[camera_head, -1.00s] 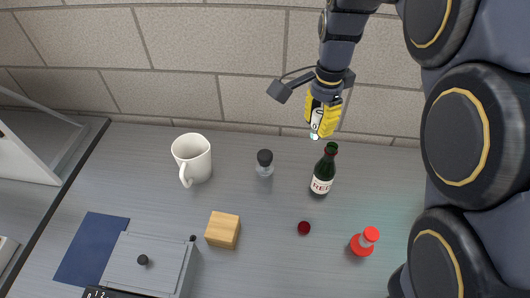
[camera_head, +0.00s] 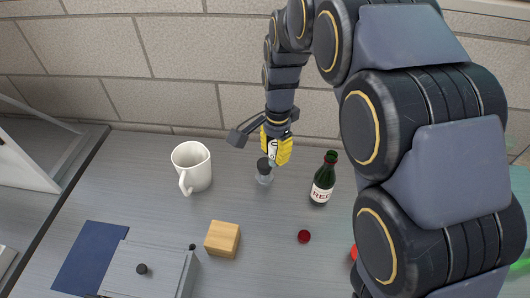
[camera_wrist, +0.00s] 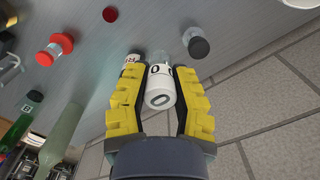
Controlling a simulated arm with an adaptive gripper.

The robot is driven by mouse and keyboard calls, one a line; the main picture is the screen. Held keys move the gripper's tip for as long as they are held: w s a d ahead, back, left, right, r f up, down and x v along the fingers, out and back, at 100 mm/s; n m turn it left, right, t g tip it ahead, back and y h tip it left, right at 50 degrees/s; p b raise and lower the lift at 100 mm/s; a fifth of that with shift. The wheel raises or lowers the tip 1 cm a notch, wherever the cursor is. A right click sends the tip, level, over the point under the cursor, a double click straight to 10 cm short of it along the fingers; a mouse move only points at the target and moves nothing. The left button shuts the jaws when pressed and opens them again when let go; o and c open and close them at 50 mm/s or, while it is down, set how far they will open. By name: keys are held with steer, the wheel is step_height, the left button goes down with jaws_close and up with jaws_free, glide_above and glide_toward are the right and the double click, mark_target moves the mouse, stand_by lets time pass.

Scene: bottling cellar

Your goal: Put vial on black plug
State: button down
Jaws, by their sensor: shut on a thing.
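The vial (camera_wrist: 160,88), a white-labelled piece marked with a 0, sits between the yellow fingers of my gripper (camera_wrist: 160,72) in the wrist view. In the head view my gripper (camera_head: 276,158) is shut on it, and the fingers cover much of the vial. The black plug (camera_head: 264,165) tops a small clear glass vessel on the counter. It stands just left of and below the fingertips in the head view. In the wrist view the black plug (camera_wrist: 199,47) lies beyond the right fingertip.
A green bottle (camera_head: 321,186) stands close on the right. A white mug (camera_head: 191,166) is to the left. A wooden block (camera_head: 222,239), a dark red disc (camera_head: 304,237) and a grey box (camera_head: 150,264) are nearer. A red-capped item (camera_wrist: 55,48) is partly hidden in the head view.

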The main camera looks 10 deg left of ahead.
steer(key=w+a+f, duration=0.2)
steer(key=w+f, duration=0.1)
steer(key=w, duration=0.2)
glide_above(264, 162)
step_height(264, 162, down, 5)
steer(key=shift+d+f, duration=0.1)
steer(key=shift+f, duration=1.4)
steer(key=shift+f, duration=0.2)
steer(key=c, duration=1)
jaws_free()
steer(key=shift+o, duration=0.2)
step_height(264, 162, up, 12)
steer(key=shift+w+d+r, duration=0.15)
steer(key=shift+r, duration=0.05)
